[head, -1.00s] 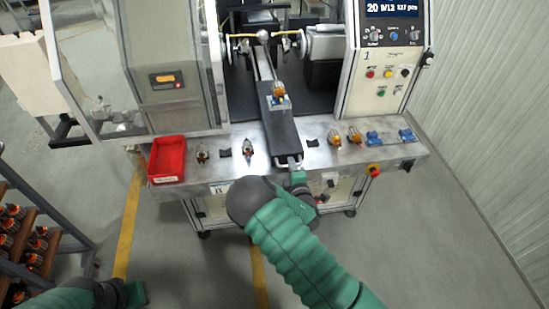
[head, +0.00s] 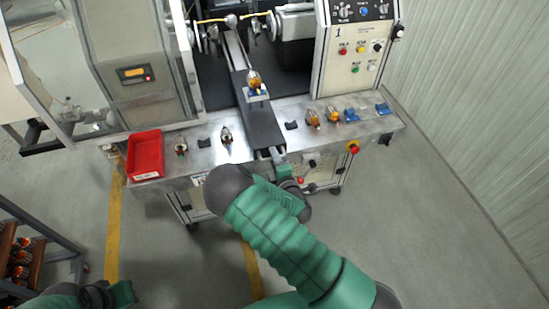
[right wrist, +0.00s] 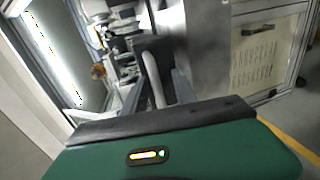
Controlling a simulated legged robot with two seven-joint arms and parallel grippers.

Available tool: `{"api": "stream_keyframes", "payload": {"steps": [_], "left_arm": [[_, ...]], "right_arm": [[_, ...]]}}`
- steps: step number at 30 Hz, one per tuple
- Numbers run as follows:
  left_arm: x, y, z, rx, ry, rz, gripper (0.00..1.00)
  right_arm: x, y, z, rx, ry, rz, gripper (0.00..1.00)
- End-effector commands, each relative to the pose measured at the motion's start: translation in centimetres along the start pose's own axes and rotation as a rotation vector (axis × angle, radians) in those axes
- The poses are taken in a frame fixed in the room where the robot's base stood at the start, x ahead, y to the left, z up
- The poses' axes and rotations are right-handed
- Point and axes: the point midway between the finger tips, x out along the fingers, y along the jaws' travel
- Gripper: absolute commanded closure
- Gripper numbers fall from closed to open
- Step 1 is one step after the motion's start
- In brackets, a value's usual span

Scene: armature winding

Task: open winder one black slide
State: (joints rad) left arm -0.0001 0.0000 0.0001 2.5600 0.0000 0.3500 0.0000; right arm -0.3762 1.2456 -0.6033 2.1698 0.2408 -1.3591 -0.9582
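The black slide (head: 258,120) runs along the middle of the winder's steel table, toward the spindle. An orange-and-metal armature (head: 254,84) sits in a holder on its far part. A pale metal handle (head: 270,153) is at the slide's near end, at the table's front edge. My right gripper (head: 279,162) is at this handle; its fingertips are too small to tell open from shut. In the right wrist view its green body fills the bottom, with a pale bar (right wrist: 153,80) just beyond. My left gripper (head: 122,294) is low at the left, away from the machine.
A red tray (head: 146,155) stands at the table's left end. Several armatures and holders line the table, with blue holders (head: 383,110) at the right. A red emergency-stop knob (head: 353,147) sits on the front edge. A rack (head: 40,250) stands at lower left. The floor before the winder is clear.

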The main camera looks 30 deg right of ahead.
Motion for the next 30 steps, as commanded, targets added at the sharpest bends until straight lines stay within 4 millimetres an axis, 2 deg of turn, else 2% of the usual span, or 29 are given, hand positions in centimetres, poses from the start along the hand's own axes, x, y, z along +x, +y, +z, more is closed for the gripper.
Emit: {"api": "stream_keyframes", "payload": {"steps": [8,11,14,20,21,24,30], "left_arm": [[0.0,0.0,0.0,0.000,0.000,0.000,1.00],[0.4,0.0,0.1,0.000,0.000,0.000,1.00],[1.1,0.0,0.3,0.000,0.000,0.000,1.00],[2.7,0.0,0.7,0.000,0.000,0.000,1.00],[1.4,0.0,0.4,0.000,-0.002,0.000,1.00],[-0.9,0.0,-0.2,0.000,0.000,0.000,1.00],[-4.3,0.0,-1.1,0.000,0.001,0.000,1.00]], "right_arm": [[-0.2,0.1,0.1,0.000,-0.002,0.003,0.67],[-1.0,0.0,0.1,0.000,-0.002,0.002,0.67],[-2.9,-0.2,0.1,0.000,-0.003,0.001,0.67],[-8.4,-0.4,0.1,0.000,-0.003,0.000,0.67],[-9.6,0.4,0.1,-0.002,-0.003,-0.004,0.67],[-12.1,0.9,0.1,-0.004,-0.003,-0.006,0.67],[-15.2,0.7,0.1,-0.003,-0.002,-0.006,0.67]]}}
